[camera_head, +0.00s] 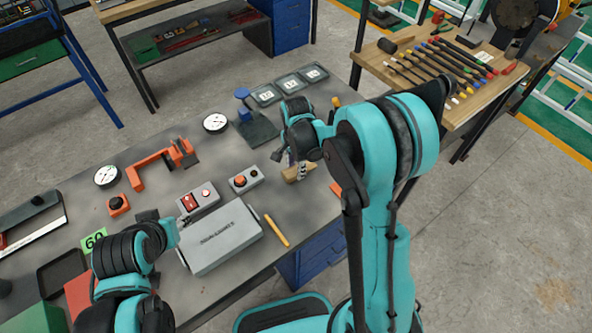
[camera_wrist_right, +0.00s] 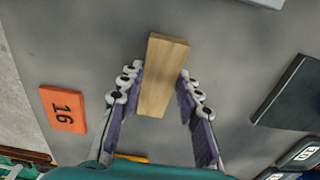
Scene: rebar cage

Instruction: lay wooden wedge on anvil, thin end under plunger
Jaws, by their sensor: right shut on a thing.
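The wooden wedge (camera_wrist_right: 162,75) is a pale tan block held between the finger pads of my right gripper (camera_wrist_right: 160,95). In the head view the wedge (camera_head: 291,175) shows just below the right gripper (camera_head: 298,165), over the table's right part. A small stand with a blue top (camera_head: 242,93) and a dark base (camera_head: 258,131) is behind and left of that gripper; it looks like the anvil and plunger, but details are too small to tell. The dark base (camera_wrist_right: 291,95) seems to show at the right in the wrist view. My left gripper (camera_head: 180,228) is near the grey case, its fingers unclear.
A grey case (camera_head: 222,238), a yellow stick (camera_head: 276,230), button boxes (camera_head: 245,180), an orange clamp-like frame (camera_head: 155,165) and round dials (camera_head: 215,123) lie on the grey table. Numbered trays (camera_head: 290,86) are at the back.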

